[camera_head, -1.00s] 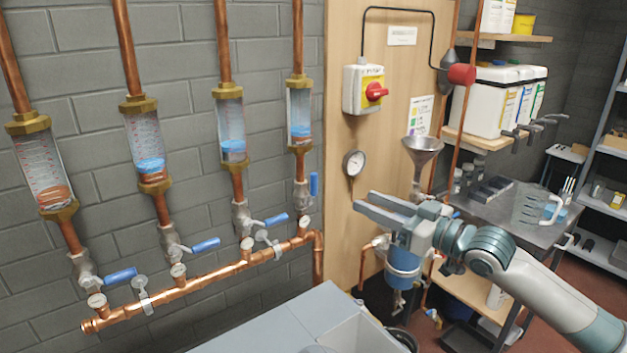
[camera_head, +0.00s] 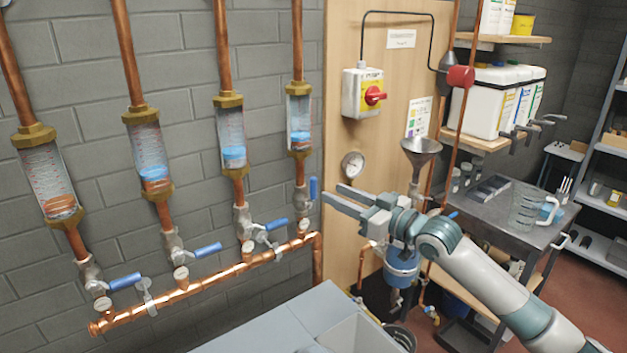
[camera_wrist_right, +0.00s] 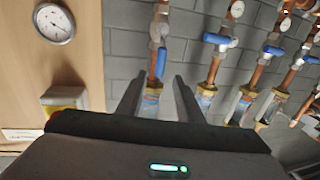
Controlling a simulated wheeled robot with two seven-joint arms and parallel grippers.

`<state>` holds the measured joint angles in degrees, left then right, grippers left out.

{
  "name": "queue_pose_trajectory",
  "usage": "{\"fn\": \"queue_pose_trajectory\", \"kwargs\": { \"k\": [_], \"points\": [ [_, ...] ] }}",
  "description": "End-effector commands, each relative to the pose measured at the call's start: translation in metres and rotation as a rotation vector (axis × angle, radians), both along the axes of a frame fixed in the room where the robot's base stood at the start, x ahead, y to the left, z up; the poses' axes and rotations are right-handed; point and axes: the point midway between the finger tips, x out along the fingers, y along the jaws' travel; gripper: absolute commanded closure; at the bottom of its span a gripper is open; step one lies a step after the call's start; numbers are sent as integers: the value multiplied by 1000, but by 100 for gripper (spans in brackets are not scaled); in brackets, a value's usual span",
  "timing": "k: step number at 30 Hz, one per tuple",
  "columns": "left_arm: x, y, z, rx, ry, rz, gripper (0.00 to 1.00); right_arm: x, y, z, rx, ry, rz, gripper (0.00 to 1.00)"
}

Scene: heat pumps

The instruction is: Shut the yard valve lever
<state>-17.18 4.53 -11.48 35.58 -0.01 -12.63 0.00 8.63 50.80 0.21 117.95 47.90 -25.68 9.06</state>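Several valves with blue levers sit below glass flow tubes on the wall; I cannot read which is the yard one. The rightmost lever (camera_head: 313,189) stands upright along its pipe. The other levers, such as the third one (camera_head: 276,224), the second (camera_head: 207,249) and the leftmost (camera_head: 125,281), point sideways to the right. My right gripper (camera_head: 331,191) is open and empty, just right of the upright lever. In the right wrist view, that lever (camera_wrist_right: 161,62) appears between the spread fingertips (camera_wrist_right: 157,80); contact cannot be told. My left gripper is out of view.
A copper manifold (camera_head: 215,284) runs below the valves. A wooden panel (camera_head: 345,235) right of them carries a gauge (camera_head: 353,165) and a red-knobbed switch (camera_head: 363,93). A funnel (camera_head: 420,150) stands close behind my right arm. A grey box-like surface (camera_head: 270,330) lies below.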

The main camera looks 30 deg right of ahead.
Motion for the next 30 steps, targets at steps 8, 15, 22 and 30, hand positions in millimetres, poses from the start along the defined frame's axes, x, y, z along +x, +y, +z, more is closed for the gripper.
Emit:
{"fn": "queue_pose_trajectory", "kwargs": {
  "k": [8,15,22,30],
  "points": [
    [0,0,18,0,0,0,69,40,13,4,3,-1,-1,67],
    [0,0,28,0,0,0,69,69,23,2,3,-1,-1,67],
    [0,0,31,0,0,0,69,80,28,0,-1,0,-1,67],
    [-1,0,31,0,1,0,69,81,28,0,-1,0,-1,67]
  ]
}}
